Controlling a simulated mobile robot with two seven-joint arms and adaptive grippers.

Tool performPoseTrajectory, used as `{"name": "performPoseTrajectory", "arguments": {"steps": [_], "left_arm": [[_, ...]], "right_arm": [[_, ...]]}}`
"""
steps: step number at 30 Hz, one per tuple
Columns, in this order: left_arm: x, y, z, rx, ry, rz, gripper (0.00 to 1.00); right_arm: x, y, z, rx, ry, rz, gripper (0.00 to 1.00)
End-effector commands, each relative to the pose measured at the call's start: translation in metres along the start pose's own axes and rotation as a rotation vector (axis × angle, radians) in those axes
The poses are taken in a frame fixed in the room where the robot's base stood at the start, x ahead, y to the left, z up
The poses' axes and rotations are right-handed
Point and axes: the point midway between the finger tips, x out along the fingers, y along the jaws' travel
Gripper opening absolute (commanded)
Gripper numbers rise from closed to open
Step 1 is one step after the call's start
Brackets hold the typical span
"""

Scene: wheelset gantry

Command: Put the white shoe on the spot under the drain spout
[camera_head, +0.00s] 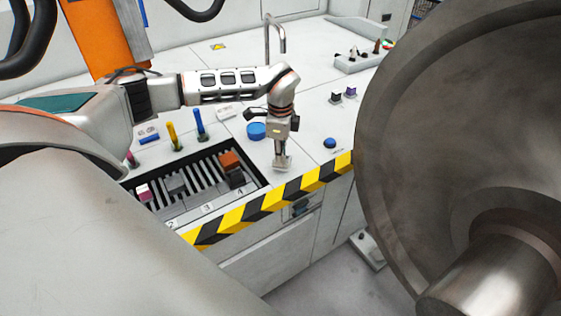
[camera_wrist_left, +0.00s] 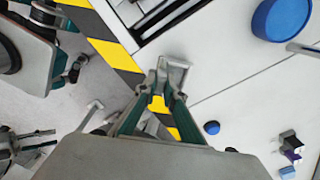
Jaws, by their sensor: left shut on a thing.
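My left gripper (camera_head: 281,153) is shut on a small pale block that looks like the white shoe (camera_head: 282,164). It is over the white bench top, just behind the striped front edge. In the left wrist view the fingers (camera_wrist_left: 163,88) close on the pale shoe (camera_wrist_left: 177,72); whether it touches the bench is unclear. The drain spout (camera_head: 275,28) is a thin grey hooked pipe at the back of the bench. My left arm crosses in front of the area below it, and I cannot make out the spot there. My right gripper is out of view.
A slotted tray (camera_head: 205,211) with several blocks lies left of the gripper. A blue disc (camera_head: 256,131) and blue button (camera_head: 329,142) are nearby. Small dark and purple blocks (camera_head: 350,92) stand behind right. A large metal wheel (camera_head: 400,110) fills the right side.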

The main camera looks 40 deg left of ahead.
Motion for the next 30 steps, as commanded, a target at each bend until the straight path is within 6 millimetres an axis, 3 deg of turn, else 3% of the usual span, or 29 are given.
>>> {"name": "performPoseTrajectory", "arguments": {"steps": [5, 16, 18, 30], "left_arm": [[0.024, 0.001, 0.001, -0.001, -0.001, 0.002, 0.0], [0.028, 0.0, 0.0, 0.0, 0.0, 0.0, 0.0], [0.028, 0.0, 0.0, 0.0, 0.0, 0.0, 0.25], [0.024, 0.0, 0.0, 0.0, -0.001, 0.0, 0.26]], "right_arm": [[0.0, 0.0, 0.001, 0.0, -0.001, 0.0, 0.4], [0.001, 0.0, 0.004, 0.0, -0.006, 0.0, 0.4], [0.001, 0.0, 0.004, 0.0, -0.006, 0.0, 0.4], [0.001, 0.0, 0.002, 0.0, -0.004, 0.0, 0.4]]}}
